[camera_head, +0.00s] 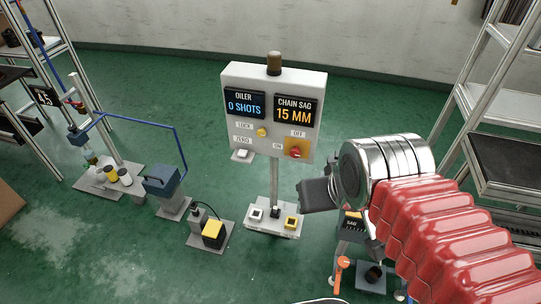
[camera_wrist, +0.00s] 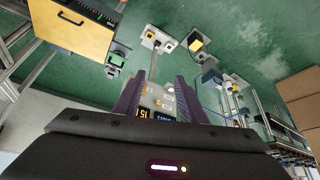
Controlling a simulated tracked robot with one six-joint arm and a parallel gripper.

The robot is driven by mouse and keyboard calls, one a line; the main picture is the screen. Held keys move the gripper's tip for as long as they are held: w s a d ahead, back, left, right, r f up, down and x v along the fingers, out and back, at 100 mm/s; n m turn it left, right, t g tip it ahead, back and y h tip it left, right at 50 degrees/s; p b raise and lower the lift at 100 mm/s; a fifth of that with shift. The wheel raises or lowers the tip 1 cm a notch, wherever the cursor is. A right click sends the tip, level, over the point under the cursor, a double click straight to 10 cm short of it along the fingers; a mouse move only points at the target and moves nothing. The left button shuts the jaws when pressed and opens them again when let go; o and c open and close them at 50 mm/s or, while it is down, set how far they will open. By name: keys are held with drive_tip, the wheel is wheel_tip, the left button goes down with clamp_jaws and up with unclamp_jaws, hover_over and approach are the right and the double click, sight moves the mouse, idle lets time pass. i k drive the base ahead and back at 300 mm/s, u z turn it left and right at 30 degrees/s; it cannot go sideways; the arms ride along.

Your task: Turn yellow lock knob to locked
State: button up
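The yellow lock knob (camera_head: 261,132) is on the front of a grey control panel (camera_head: 313,90), just below the OILER display and beside a LOCK label. Its exact turn is too small to tell. My gripper (camera_head: 303,192) is in front of the panel, below and to the right of the knob, and apart from it. In the wrist view my gripper (camera_wrist: 158,78) has its two dark fingers spread with nothing held between them. The panel (camera_wrist: 158,97) shows upside down between the fingers, some way off. The knob is too small to make out surely there.
A red rotary switch (camera_head: 295,153) on a yellow plate sits right of the knob. A white button (camera_head: 241,155) is below left. The displays read 0 SHOTS and 15 MM. A blue-armed stand (camera_head: 165,180) is left, shelving (camera_head: 510,110) right. A yellow box (camera_head: 213,232) stands on the floor.

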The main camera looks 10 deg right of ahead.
sight(261, 133)
drive_tip(key=u, duration=2.1)
drive_tip(key=i, duration=0.5)
drive_tip(key=u, duration=0.25)
